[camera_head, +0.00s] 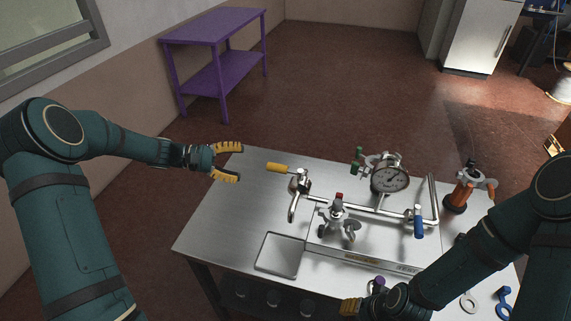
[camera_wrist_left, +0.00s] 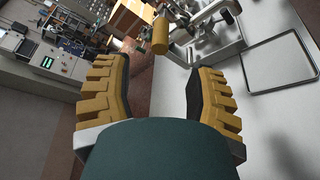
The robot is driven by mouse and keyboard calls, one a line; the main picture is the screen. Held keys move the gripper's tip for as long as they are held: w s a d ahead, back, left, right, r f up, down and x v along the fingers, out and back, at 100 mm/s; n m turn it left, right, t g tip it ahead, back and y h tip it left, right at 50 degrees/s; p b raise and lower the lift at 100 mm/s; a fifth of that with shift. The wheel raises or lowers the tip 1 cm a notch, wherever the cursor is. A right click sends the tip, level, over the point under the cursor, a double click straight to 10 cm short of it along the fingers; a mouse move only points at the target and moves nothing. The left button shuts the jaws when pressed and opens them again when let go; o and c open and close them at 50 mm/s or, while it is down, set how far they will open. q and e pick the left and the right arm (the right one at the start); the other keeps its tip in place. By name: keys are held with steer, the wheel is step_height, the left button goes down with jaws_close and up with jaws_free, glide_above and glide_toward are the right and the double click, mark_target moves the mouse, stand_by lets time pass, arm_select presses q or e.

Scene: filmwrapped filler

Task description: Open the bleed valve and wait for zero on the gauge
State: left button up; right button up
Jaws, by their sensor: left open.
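A valve with a yellow lever handle (camera_head: 277,168) sits at the left end of the pipe rig (camera_head: 360,207), above a downward-bent metal outlet. Its yellow handle also shows in the left wrist view (camera_wrist_left: 160,36). The round pressure gauge (camera_head: 391,178) stands on the rig; its needle is off to the upper right, but the figures are too small to read. My left gripper (camera_head: 240,163) is open and empty, just left of the yellow handle and apart from it. In the left wrist view its fingers (camera_wrist_left: 157,75) frame an empty gap. My right gripper (camera_head: 352,307) is low in front, partly hidden by its arm.
An orange-red bottle-shaped tool (camera_head: 463,190) is at the right. A shallow tray (camera_head: 260,262) lies in front. The metal table's left part is clear.

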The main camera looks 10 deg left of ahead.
mark_target(282, 169)
arm_select(q)
steer(key=x, duration=1.2)
steer(key=shift+d+f+b, duration=0.1)
steer(key=shift+b, duration=0.25)
jaws_close()
